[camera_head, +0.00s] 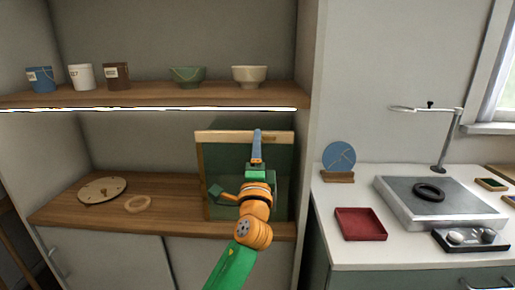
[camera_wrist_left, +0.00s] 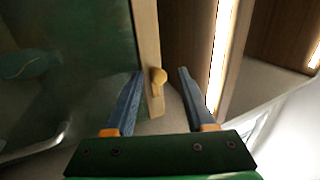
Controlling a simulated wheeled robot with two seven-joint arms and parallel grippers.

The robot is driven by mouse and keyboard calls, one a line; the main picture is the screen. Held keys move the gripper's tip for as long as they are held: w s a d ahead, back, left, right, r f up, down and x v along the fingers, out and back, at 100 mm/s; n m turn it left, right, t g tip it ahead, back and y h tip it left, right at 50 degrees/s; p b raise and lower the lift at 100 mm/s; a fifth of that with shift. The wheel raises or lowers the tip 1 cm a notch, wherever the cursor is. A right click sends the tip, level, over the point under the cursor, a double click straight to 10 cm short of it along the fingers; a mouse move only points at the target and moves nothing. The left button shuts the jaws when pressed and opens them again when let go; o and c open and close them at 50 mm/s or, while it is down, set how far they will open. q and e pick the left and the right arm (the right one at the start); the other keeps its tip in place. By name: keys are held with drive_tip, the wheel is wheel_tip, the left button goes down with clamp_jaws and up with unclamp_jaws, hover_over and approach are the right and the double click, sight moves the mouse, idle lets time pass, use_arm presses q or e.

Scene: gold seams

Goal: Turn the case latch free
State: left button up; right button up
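The case (camera_head: 214,180) stands on the lower shelf, with dark glass and a pale wooden rail along its top. In the left wrist view, the glass front (camera_wrist_left: 70,60) and its pale wooden edge (camera_wrist_left: 147,45) fill the left side. The latch (camera_wrist_left: 158,77) is a small yellowish knob on that edge. My left gripper (camera_head: 257,132) is at the case's top rail. In the left wrist view, my left gripper (camera_wrist_left: 161,73) is open, with the latch showing between its two blue fingertips. I cannot tell whether either finger touches it. In the head view the gripper hides the latch.
The upper shelf (camera_head: 150,101), with a bright lit front edge, runs just above the case. It holds bowls and small pots. The white counter (camera_head: 360,188) is at right.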

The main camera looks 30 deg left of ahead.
use_arm(q)
drive_tip(key=b+v, duration=0.1)
drive_tip(key=v, duration=0.6)
